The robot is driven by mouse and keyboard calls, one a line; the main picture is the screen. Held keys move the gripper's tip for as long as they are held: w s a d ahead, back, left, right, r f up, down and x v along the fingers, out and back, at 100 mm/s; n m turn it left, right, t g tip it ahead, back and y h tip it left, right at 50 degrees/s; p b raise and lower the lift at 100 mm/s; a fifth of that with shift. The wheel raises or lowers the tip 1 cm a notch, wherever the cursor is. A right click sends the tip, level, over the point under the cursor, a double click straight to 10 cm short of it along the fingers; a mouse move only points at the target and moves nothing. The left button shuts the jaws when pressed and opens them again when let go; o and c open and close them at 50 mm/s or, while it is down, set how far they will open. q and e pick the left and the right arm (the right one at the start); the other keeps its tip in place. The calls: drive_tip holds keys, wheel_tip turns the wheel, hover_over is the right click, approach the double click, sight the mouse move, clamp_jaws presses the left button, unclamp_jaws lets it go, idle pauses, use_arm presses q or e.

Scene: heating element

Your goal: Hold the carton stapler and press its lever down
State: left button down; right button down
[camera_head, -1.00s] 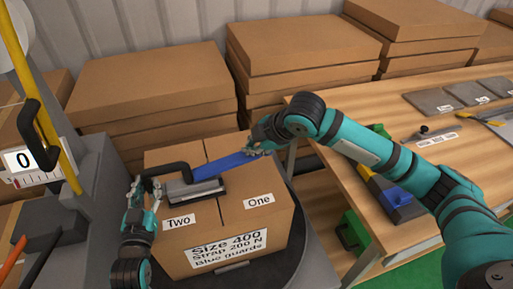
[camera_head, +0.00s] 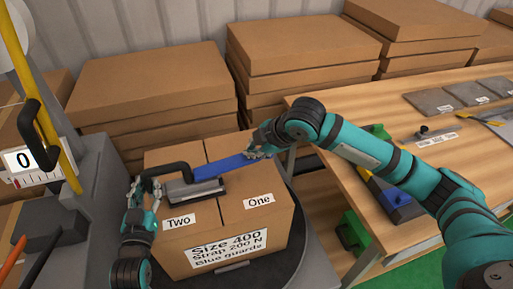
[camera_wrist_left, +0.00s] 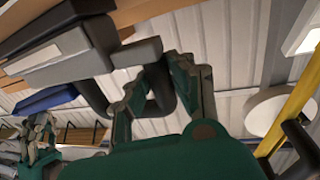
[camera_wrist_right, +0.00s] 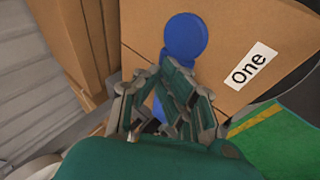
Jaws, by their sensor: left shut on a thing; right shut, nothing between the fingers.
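The carton stapler (camera_head: 195,190) has a grey body and a black bent handle (camera_head: 172,170). It sits on top of the cardboard carton (camera_head: 240,205). Its blue lever (camera_head: 230,163) reaches out to the right. My left gripper (camera_head: 147,187) is shut on the black handle at the left, which also shows between its fingers in the left wrist view (camera_wrist_left: 160,85). My right gripper (camera_head: 258,151) is shut and empty at the lever's outer end. In the right wrist view its fingers (camera_wrist_right: 165,78) lie over the blue lever (camera_wrist_right: 185,38); whether they touch is unclear.
The carton stands on a dark round turntable (camera_head: 315,240). A wooden workbench (camera_head: 345,185) with tools and plates is at right. Flat carton stacks (camera_head: 150,85) stand behind. A grey machine with a yellow post (camera_head: 45,95) is close at left.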

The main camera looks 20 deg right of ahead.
use_arm(q)
drive_tip(key=shift+a, duration=0.15)
use_arm(e)
drive_tip(key=shift+d+f, duration=0.2)
drive_tip(key=shift+f, duration=0.25)
drive_tip(key=shift+d+f, duration=0.2)
drive_tip(key=shift+f, duration=0.25)
idle(0.6)
drive_tip(key=shift+w+a+r, duration=0.1)
drive_tip(key=shift+a+r, duration=0.1)
drive_tip(key=shift+r, duration=0.8)
drive_tip(key=shift+a+r, duration=0.2)
drive_tip(key=shift+r, duration=1.15)
drive_tip(key=shift+a+r, duration=0.1)
drive_tip(key=shift+a, duration=0.1)
drive_tip(key=shift+a, duration=0.1)
use_arm(q)
drive_tip(key=shift+d, duration=0.2)
use_arm(e)
drive_tip(key=r, duration=0.2)
drive_tip(key=a+r, duration=0.1)
drive_tip(key=r, duration=0.2)
drive_tip(key=shift+a, duration=0.1)
